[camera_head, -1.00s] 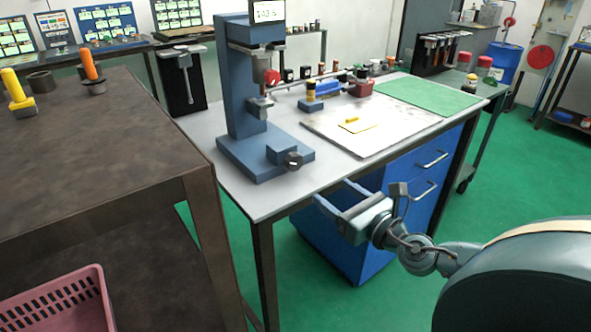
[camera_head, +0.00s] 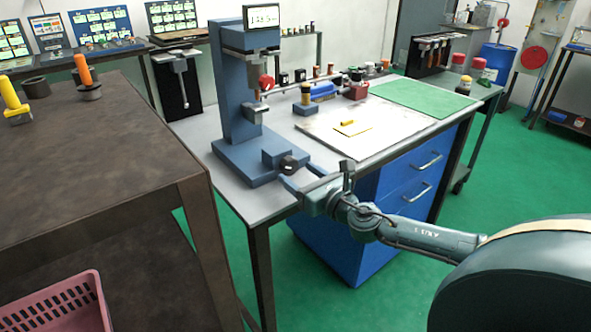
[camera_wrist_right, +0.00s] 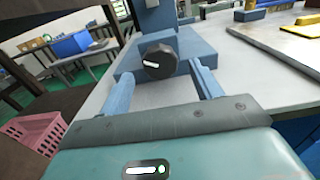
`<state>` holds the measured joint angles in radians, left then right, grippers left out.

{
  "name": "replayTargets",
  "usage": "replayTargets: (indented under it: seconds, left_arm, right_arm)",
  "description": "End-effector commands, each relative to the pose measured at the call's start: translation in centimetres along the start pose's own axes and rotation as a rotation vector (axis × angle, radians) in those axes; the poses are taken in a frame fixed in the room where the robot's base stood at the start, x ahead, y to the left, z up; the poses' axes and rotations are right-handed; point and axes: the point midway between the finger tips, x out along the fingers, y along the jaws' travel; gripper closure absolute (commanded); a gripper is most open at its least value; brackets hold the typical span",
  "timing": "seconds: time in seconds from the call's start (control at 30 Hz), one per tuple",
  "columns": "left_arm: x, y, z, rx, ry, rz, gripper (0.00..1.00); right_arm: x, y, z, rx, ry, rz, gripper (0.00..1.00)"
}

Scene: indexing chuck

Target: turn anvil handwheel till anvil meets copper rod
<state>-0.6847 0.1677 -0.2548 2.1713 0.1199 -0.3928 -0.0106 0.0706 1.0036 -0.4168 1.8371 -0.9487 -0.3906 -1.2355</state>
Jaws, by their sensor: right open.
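A blue stand (camera_head: 235,100) with a tall column and a display on top stands on the grey bench. A dark round handwheel (camera_head: 288,164) sits on the front of its base; in the right wrist view the handwheel (camera_wrist_right: 159,61) shows a white mark. A grey block (camera_head: 254,113), seemingly the anvil, sits on the column under the upper head. A thin rod (camera_head: 300,85) runs level from near it to a red block; any gap is too small to tell. My right gripper (camera_head: 297,175) is open, its fingers either side of the handwheel and just short of it. My left gripper is out of view.
A white board (camera_head: 395,120) and a green mat (camera_head: 425,97) lie right of the stand. A dark table (camera_head: 90,150) with yellow and orange handled pieces is at left, a pink crate (camera_head: 60,305) below. Blue drawers (camera_head: 345,240) are under the bench.

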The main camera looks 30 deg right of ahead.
Motion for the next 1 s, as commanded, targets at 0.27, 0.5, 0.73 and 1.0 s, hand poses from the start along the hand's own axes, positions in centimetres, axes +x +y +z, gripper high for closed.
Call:
replayTargets:
  seconds: [0.27,0.5,0.73,1.0]
  left_arm:
    - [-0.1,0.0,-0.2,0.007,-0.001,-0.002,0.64]
    - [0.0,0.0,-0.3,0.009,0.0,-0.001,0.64]
    - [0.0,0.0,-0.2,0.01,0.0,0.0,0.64]
    - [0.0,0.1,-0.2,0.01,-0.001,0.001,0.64]
  right_arm:
    - [2.2,0.0,0.0,0.001,0.0,-0.001,0.36]
    - [2.3,0.0,-0.1,0.001,0.001,-0.001,0.36]
    - [2.3,0.0,0.0,0.0,0.0,-0.001,0.49]
    - [2.3,0.0,0.0,0.0,0.0,-0.001,0.71]
